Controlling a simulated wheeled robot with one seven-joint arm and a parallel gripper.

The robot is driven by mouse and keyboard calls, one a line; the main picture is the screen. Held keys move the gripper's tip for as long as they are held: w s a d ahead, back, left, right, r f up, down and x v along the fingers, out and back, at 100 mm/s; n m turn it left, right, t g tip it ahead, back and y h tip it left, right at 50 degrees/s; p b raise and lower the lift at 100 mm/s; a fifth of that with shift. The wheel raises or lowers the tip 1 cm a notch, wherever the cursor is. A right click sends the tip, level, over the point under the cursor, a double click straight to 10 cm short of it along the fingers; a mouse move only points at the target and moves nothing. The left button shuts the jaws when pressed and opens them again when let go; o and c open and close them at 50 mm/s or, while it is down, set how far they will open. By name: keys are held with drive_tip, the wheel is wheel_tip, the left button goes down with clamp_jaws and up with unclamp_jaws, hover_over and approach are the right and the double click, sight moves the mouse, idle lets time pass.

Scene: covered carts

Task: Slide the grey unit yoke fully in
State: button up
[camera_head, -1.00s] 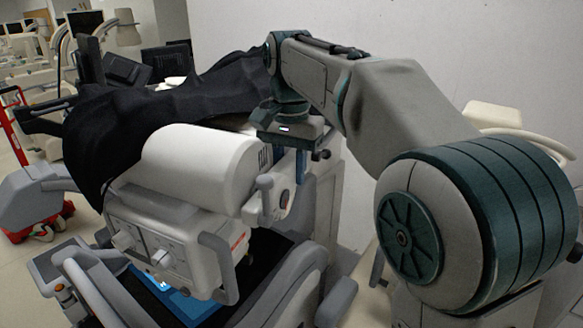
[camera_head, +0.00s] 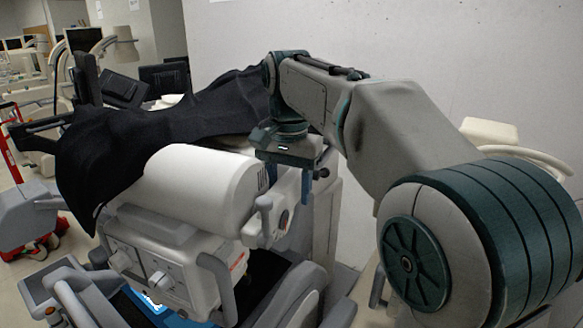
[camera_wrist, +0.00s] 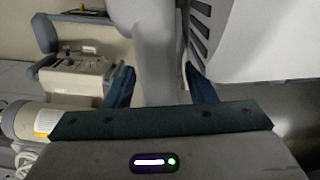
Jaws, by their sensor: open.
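A white and grey unit with a white rounded housing (camera_head: 195,185) stands on a cart, partly under a black cover. A grey upright handle (camera_head: 264,216) is at its right side; I cannot tell whether this is the yoke. My gripper (camera_wrist: 162,82) is open. In the wrist view its two dark fingers stand apart, with a pale grey upright part (camera_wrist: 158,50) showing between and beyond them. I cannot tell whether they touch it.
A black cover (camera_head: 150,135) drapes over the cart's back. A grey loop handle (camera_head: 216,285) and grey rails (camera_head: 290,300) are in front. A plain wall (camera_head: 400,40) is behind. Other equipment and a red-based cart (camera_head: 35,245) are at left.

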wheel_tip(320, 180, up, 14)
drive_tip(key=p, duration=0.1)
drive_tip(key=shift+f+p, duration=0.15)
drive_tip(key=shift+p, duration=0.25)
drive_tip(key=shift+f, duration=0.1)
drive_tip(key=s+d+f+n+t+b, duration=0.1)
drive_tip(key=s+d+f, duration=0.3)
drive_tip(key=f, duration=0.6)
drive_tip(key=s+d+f+n+t+b, duration=0.1)
drive_tip(key=s+d+f+n+b, duration=0.1)
drive_tip(key=s+d+f, duration=0.3)
drive_tip(key=s+d+f+n+t+b, duration=0.1)
drive_tip(key=s+d+f, duration=0.3)
drive_tip(key=s+f, duration=0.5)
wheel_tip(320, 180, down, 8)
drive_tip(key=shift+s+d+r+n+t+b, duration=0.15)
drive_tip(key=shift+s+d+n+t+b, duration=0.15)
drive_tip(key=shift+d+n+t+b, duration=0.15)
